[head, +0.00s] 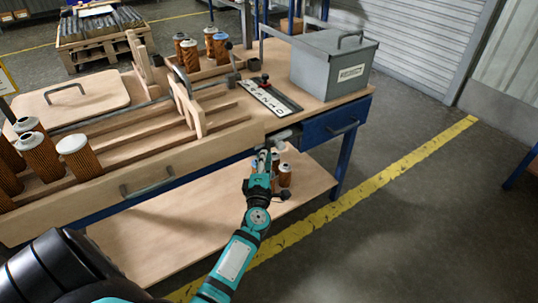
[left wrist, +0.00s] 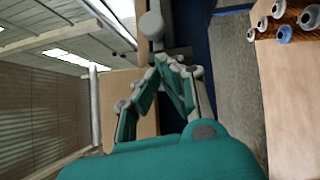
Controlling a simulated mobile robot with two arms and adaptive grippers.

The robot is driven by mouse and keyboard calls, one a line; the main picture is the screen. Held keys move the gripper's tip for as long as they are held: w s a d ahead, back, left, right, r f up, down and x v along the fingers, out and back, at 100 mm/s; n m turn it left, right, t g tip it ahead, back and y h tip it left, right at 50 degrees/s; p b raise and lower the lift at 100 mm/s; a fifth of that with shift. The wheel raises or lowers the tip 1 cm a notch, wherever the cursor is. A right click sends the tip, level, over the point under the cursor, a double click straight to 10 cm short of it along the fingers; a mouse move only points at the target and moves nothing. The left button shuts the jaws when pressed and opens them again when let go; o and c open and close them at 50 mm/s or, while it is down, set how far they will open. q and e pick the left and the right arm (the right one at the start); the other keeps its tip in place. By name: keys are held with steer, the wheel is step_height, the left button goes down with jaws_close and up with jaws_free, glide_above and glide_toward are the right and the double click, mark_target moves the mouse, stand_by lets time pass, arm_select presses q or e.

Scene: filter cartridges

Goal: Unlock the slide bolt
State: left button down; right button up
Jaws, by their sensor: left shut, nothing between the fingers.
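A grey metal fitting (head: 281,135) sits at the front edge of the bench, left of the blue drawer; it looks like the slide bolt, but its details are too small to tell. In the left wrist view a rounded grey knob (left wrist: 152,26) shows just beyond my fingers. My left gripper (head: 264,158) is shut and empty, in front of the bench edge just below the fitting. In the left wrist view its fingertips (left wrist: 168,62) come together close to the knob; I cannot tell whether they touch. My right gripper is not in view.
A lettered plate (head: 264,97) lies on the bench top beside a grey lidded box (head: 334,65). A wooden rack (head: 150,140) and several filter cartridges (head: 77,157) stand left. More cartridges (head: 285,174) stand on the lower shelf (head: 180,230). The floor at right is clear.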

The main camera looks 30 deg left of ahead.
mark_target(282, 148)
arm_select(q)
steer(key=shift+w+d+r, duration=0.1)
steer(key=shift+w+d, duration=0.1)
steer(key=shift+w, duration=0.3)
steer(key=shift+w+d+r, duration=0.1)
steer(key=shift+w+d, duration=0.05)
steer(key=shift+w, duration=0.35)
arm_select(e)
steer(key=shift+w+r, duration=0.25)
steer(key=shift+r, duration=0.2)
arm_select(q)
steer(key=shift+w+d, duration=0.15)
steer(key=shift+w, duration=0.2)
steer(key=w, duration=0.1)
steer(key=w+d, duration=0.1)
steer(key=w+b, duration=0.1)
steer(key=shift+w+d, duration=0.25)
steer(key=shift+w, duration=0.1)
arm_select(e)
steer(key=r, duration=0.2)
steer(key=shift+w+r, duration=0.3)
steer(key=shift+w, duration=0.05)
arm_select(q)
steer(key=shift+s, duration=0.1)
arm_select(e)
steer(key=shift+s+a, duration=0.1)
